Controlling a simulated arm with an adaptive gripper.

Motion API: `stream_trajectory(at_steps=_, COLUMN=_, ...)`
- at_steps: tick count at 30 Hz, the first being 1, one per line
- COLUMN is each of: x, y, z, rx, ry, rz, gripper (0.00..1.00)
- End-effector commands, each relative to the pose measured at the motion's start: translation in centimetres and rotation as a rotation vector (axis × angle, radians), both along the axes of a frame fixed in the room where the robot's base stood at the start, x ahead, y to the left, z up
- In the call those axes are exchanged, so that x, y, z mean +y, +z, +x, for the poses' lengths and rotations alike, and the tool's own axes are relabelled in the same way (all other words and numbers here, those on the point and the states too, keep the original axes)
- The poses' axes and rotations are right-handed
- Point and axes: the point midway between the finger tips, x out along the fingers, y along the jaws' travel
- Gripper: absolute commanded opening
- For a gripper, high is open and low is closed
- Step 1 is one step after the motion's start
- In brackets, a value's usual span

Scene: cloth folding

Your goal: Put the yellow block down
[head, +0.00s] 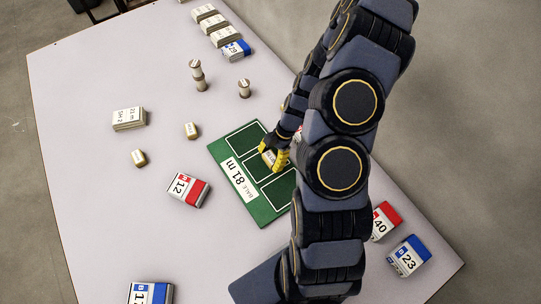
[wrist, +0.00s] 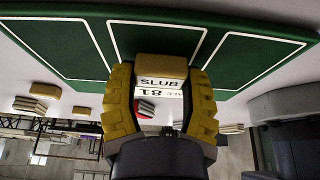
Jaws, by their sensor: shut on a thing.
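The yellow block, tan-yellow with a white SLUB label, shows in the wrist view (wrist: 160,66) between the yellow fingers of my gripper (wrist: 160,95). In the head view my gripper (head: 274,157) is shut on the block (head: 269,157) at the middle cell of the green board (head: 222,153). The fingers partly cover the block. I cannot tell whether its underside touches the board.
Two similar tan blocks (head: 191,130) (head: 139,158) lie left of the board. A red-and-white pack marked 12 (head: 187,188) lies near its left corner. Packs marked 40 (head: 385,221) and 23 (head: 408,257) lie at right. Spools (head: 244,89) stand behind. My arm hides part of the table.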

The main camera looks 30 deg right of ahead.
Motion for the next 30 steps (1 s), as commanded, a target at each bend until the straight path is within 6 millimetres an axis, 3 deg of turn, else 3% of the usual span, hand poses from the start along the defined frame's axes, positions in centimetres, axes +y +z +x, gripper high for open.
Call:
stream_trajectory(at_steps=11, x=0.0, y=-0.5, z=0.0, rx=0.001, ry=0.002, rz=0.001, gripper=0.23)
stream_trajectory(at_steps=12, x=0.0, y=-0.5, z=0.0, rx=0.001, ry=0.001, rz=0.000, gripper=0.65)
stream_trajectory(at_steps=13, x=0.0, y=-0.4, z=0.0, rx=0.001, ry=0.001, rz=0.000, gripper=0.75)
stream_trajectory(at_steps=24, x=0.0, y=-0.2, z=0.0, rx=0.000, ry=0.001, rz=-0.001, gripper=0.75)
stream_trajectory(at_steps=30, x=-1.0, y=2.1, z=0.1, rx=-0.003, ry=-0.001, rz=-0.002, gripper=0.75)
